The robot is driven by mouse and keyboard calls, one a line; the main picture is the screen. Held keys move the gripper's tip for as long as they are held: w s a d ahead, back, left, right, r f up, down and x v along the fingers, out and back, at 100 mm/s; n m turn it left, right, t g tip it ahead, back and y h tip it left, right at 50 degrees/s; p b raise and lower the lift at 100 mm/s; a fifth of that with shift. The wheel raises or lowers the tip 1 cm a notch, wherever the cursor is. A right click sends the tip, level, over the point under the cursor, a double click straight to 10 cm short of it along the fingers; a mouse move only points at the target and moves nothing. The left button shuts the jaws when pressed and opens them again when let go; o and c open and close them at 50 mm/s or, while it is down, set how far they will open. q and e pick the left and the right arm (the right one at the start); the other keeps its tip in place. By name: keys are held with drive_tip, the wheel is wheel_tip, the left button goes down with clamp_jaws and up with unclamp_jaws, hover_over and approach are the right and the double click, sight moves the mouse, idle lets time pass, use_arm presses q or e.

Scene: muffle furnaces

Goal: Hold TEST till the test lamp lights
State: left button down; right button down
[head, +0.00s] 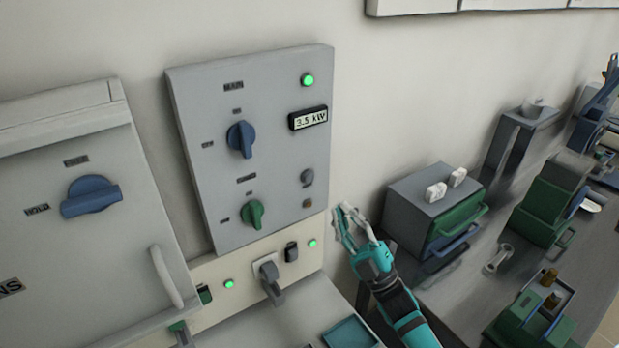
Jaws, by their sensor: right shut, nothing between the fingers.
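A grey wall panel (215,130) carries a round grey button (307,176) at its lower right. Just below it is a small dull brown-amber round piece (307,203), which looks unlit. I cannot read which of these is TEST or the test lamp. A green lamp (307,80) is lit at the panel's top right. My right gripper (345,211) is teal with grey fingers. It is shut and empty, to the right of the panel's lower right edge, and looks apart from the button. My left gripper is not in view.
The panel also has a blue knob (241,139), a green knob (252,213) and a display (308,118) reading 3.5 kW. Below are a grey plug (269,277) and two lit green lamps. A grey box (418,203) with green and blue drawers stands right of my gripper.

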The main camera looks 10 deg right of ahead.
sight(309, 177)
drive_tip(key=w+a+b, duration=0.3)
drive_tip(key=w+b, duration=0.1)
drive_tip(key=w, duration=0.4)
drive_tip(key=shift+w, duration=0.2)
idle(1.3)
drive_tip(key=shift+w+a+b, duration=0.2)
drive_tip(key=shift+w+b, duration=0.2)
drive_tip(key=shift+b, duration=0.05)
drive_tip(key=shift+w+a+b, duration=0.15)
drive_tip(key=shift+w+b, duration=0.25)
drive_tip(key=shift+b, duration=0.05)
idle(0.6)
drive_tip(key=shift+s, duration=0.15)
drive_tip(key=shift+s+d+p, duration=0.35)
drive_tip(key=shift+s+p, duration=0.05)
drive_tip(key=shift+s, duration=0.3)
